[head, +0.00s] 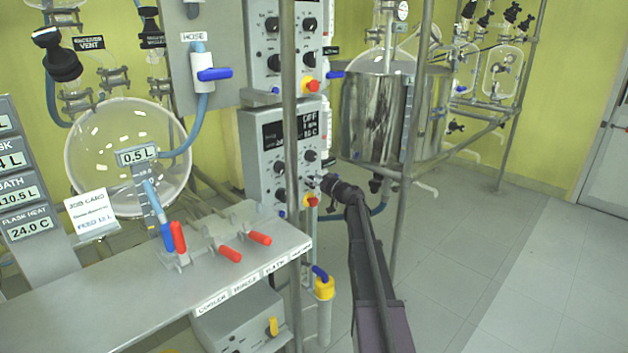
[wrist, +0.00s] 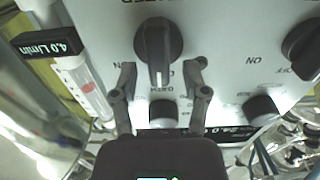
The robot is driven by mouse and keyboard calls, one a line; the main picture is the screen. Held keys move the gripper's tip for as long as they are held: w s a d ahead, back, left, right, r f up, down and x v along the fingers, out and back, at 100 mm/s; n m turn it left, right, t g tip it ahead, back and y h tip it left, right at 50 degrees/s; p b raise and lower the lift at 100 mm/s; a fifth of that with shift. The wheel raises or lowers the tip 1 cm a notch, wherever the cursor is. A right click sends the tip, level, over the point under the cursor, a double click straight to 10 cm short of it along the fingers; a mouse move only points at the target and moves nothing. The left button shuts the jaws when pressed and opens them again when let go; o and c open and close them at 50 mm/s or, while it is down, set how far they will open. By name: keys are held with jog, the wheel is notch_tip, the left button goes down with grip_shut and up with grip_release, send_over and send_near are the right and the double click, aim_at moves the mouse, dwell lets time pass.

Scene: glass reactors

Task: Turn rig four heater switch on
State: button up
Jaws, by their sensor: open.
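The heater switch appears to be the black knob (wrist: 158,42) on a pale panel in the wrist view. Upside-down lettering that looks like "HEATER" is above it, and "ON" is beside it. Its light pointer mark points down in the picture. My gripper (wrist: 160,78) is open, one finger on each side of the knob's lower part; I cannot tell whether they touch it. In the head view, my gripper (head: 322,181) is at the right side of the lower control box (head: 262,180). That box's display (head: 303,124) reads "OFF" on its top line. The rig number is not readable.
A second control box (head: 283,45) is above. A vertical post (head: 290,90) stands before both boxes. Another knob (wrist: 302,45) and a flowmeter (wrist: 88,85) flank the switch. Open floor (head: 460,270) lies at right.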

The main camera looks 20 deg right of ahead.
grip_shut()
jog(key=shift+d+m, duration=0.1)
jog(key=shift+m, duration=0.3)
jog(key=shift+w+d+m, duration=0.15)
jog(key=shift+m, duration=0.75)
jog(key=m, duration=0.3)
jog(key=shift+w+d+f+m, duration=0.1)
jog(key=shift+d+f+m, duration=0.05)
jog(key=shift+d+m, duration=0.15)
jog(key=m, duration=0.4)
jog(key=m+b, duration=0.1)
jog(key=shift+w+d+f+m, duration=0.2)
jog(key=shift+f+m, duration=0.1)
jog(key=shift+m, duration=0.1)
